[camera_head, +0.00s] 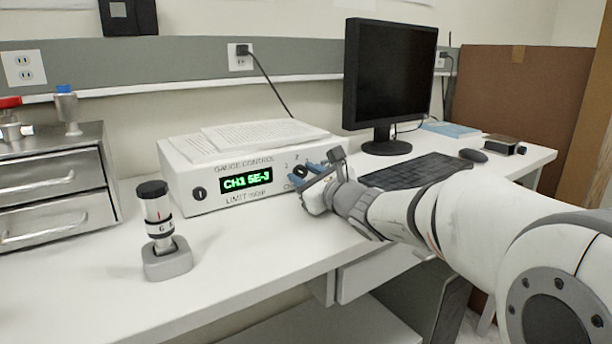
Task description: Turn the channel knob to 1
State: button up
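The white gauge control box (180,169) stands on the bench, with a green lit display (246,180) reading "CH1 5E-3". The dark channel knob (300,171) is on the right of its front face, with small numbers 1, 2 and 3 printed above it. My gripper (306,174) is at this knob, reaching in from the right. Its blue fingertips are apart, one on either side of the knob. I cannot tell whether they touch it. The gripper partly hides the knob and the lettering, so the pointer direction is unclear.
Another black knob (199,193) is at the box's left. Papers (262,134) lie on top. A gauge on a grey stand (168,261) is front left, beside a metal drawer unit (50,190). A keyboard (416,172) and monitor (392,75) stand right. The front bench is clear.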

jog(key=c, duration=0.6)
jog(key=shift+f, duration=0.1)
jog(key=shift+b, duration=0.6)
jog(key=shift+f+n+b, duration=0.1)
jog(key=shift+n+b, duration=0.7)
jog(key=shift+r, duration=0.2)
jog(key=o, duration=1)
